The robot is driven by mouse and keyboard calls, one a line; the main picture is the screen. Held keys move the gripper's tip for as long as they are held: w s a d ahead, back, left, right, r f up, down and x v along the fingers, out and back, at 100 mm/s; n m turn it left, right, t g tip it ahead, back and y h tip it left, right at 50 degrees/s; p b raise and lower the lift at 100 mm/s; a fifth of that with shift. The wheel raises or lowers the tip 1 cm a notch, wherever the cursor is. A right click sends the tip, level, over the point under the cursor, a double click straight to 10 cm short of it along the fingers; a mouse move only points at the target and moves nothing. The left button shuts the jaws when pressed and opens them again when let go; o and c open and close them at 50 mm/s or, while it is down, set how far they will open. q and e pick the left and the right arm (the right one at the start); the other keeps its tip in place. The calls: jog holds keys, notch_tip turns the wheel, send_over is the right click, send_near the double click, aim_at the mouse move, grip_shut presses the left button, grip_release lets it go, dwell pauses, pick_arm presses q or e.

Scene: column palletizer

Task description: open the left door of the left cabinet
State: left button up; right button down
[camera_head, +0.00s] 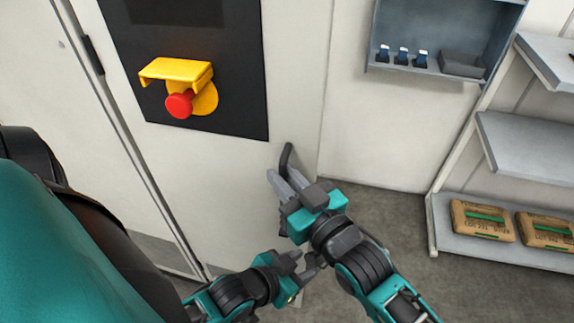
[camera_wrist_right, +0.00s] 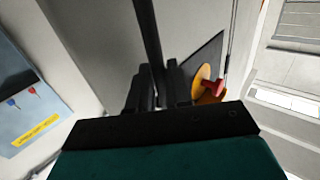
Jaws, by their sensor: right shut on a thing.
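The pale cabinet door (camera_head: 225,210) fills the middle of the head view, with a black panel on its upper part. A dark upright handle (camera_head: 286,156) stands out near the door's right edge. My right gripper (camera_head: 279,180) is shut on this handle. In the right wrist view the black handle bar (camera_wrist_right: 148,40) runs up from between the two dark fingers (camera_wrist_right: 156,88). I see no clear gap at the door's edge, but cannot tell if it is fully closed. My left gripper (camera_head: 303,265) is low in front of the door, empty, its fingers apart.
A red stop button (camera_head: 179,105) under a yellow guard (camera_head: 176,70) projects from the black panel. A dark hinge (camera_head: 93,55) is at left. At right are a blue-grey wall box (camera_head: 440,30) and a shelf rack (camera_head: 520,140) with brown bags (camera_head: 482,220). Grey floor lies between.

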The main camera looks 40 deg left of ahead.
jog(key=c, duration=1.2)
grip_release()
jog(key=shift+s+a+r, duration=0.1)
jog(key=shift+s+a, duration=0.2)
jog(key=shift+a, duration=0.05)
jog(key=shift+c, duration=0.2)
jog(key=shift+w+d, duration=0.1)
jog(key=v, duration=1.3)
jog(key=shift+w, duration=0.1)
